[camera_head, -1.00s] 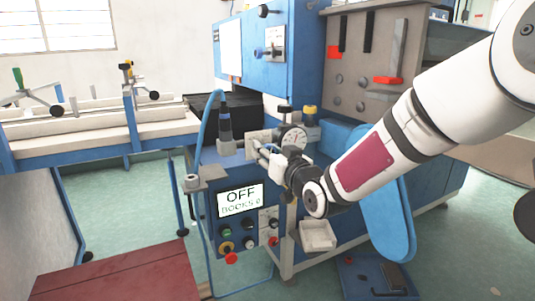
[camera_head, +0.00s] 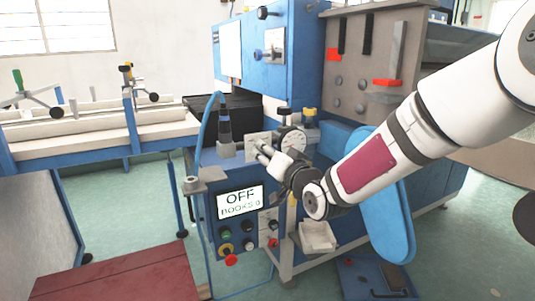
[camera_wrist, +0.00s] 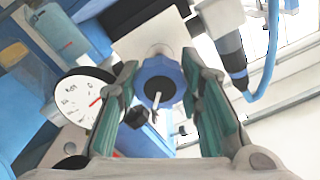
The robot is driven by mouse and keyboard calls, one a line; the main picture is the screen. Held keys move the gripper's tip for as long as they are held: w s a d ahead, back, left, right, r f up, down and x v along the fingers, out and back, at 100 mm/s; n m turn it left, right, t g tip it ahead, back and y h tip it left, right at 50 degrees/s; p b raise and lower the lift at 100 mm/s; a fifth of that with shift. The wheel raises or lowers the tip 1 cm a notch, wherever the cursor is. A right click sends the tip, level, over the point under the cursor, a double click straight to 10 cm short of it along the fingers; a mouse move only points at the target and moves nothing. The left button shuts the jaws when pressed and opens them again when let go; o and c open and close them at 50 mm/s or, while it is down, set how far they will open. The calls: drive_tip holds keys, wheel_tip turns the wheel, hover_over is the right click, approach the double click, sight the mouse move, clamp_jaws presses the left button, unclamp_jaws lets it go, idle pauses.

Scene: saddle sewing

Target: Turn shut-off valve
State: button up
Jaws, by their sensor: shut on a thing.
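The shut-off valve is a round blue knob (camera_wrist: 158,80) with a pale pointer. It sits in front of a pale mounting plate (camera_wrist: 150,38) in the wrist view. My gripper (camera_wrist: 159,88) has its two green-padded fingers on either side of the knob, shut on it. In the head view my gripper (camera_head: 262,152) reaches the small plate (camera_head: 257,139) on the blue machine, and its fingers hide the knob there. The machine's screen (camera_head: 240,201) reads OFF.
A pressure gauge (camera_head: 292,139) is close beside my gripper; it also shows in the wrist view (camera_wrist: 88,98). A blue hose with a dark cylinder (camera_head: 224,126) stands to the left. Buttons (camera_head: 231,259) are below the screen, and a small pale tray (camera_head: 317,237) is below my wrist.

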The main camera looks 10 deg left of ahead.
drive_tip(key=o, duration=1.2)
drive_tip(key=shift+d, duration=0.1)
drive_tip(key=v, duration=1.2)
